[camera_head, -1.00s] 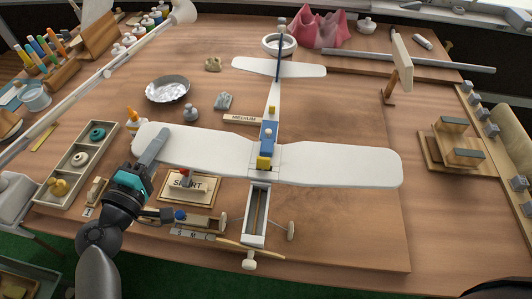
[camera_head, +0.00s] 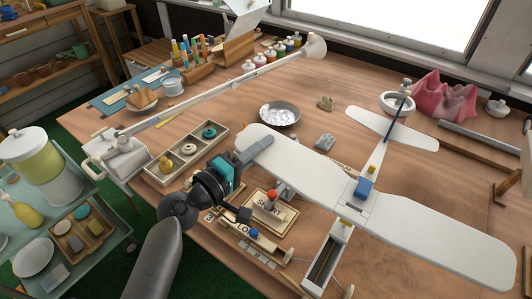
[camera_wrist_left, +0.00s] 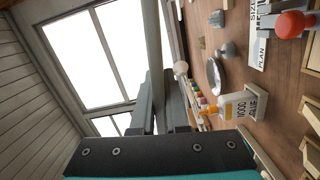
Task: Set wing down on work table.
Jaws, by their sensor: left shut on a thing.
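The wing (camera_head: 420,219) is a long white panel that lies across the body of a model plane above the work table (camera_head: 226,98). A blue block (camera_head: 365,188) sits at its middle. My left gripper (camera_head: 256,146) is shut on the wing's left end, with its grey fingers over the white surface. In the left wrist view, the dark fingers (camera_wrist_left: 162,103) are closed around a thin grey edge-on strip. The plane's white tail (camera_head: 378,124) points to the back, and its open box-like nose (camera_head: 325,258) points to the front. My right gripper is out of view.
A labelled wooden block with a red knob (camera_head: 271,205) stands close beside my left gripper. A parts tray (camera_head: 160,174) lies to its left, and a metal dish (camera_head: 280,114) stands behind the wing.

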